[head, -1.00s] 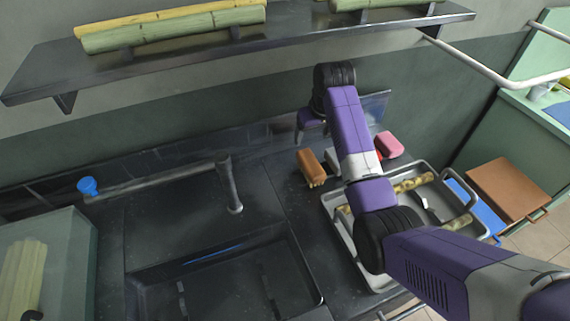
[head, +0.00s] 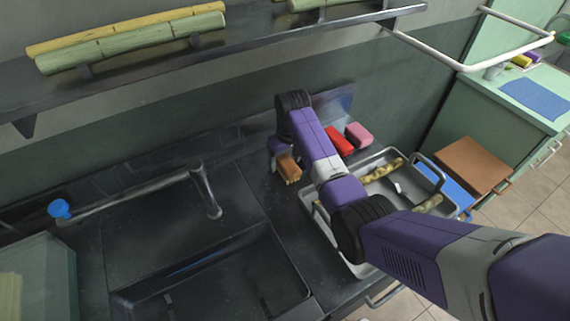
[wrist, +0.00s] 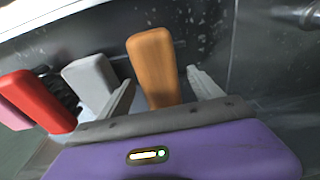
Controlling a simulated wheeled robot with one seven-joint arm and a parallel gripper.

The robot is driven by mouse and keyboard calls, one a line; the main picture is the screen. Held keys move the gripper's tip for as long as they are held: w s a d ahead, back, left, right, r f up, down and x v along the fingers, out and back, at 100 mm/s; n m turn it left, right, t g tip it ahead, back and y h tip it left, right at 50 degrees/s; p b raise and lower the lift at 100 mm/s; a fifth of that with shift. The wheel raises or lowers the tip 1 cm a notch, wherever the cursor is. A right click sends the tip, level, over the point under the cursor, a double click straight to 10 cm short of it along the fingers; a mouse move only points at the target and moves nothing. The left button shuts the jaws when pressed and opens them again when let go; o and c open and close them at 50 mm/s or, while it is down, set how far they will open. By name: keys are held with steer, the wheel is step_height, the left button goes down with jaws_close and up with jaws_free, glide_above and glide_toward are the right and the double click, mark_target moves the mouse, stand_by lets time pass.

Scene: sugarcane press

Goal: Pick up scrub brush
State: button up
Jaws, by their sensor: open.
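A brown block-shaped scrub brush (head: 288,168) with pale bristles stands on the dark counter beside the sink. In the wrist view the brown brush (wrist: 153,62) stands between the two pale fingers of my gripper (wrist: 160,80). The fingers are open, one on each side of it, and I see no clear contact. In the head view my gripper (head: 276,147) is down at the brush, partly hidden by my own wrist.
A grey block (wrist: 90,80) stands close to the left finger, with a red block (wrist: 38,98) and a pink block (head: 359,134) further along. A metal tray (head: 433,172) lies to the right. A faucet (head: 207,190) stands left, under a wall shelf (head: 250,38).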

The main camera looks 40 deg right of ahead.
mark_target(285, 159)
steer(key=c, duration=1.6)
step_height(285, 159, up, 10)
steer(key=shift+r+b, duration=0.1)
steer(key=shift+b, duration=0.55)
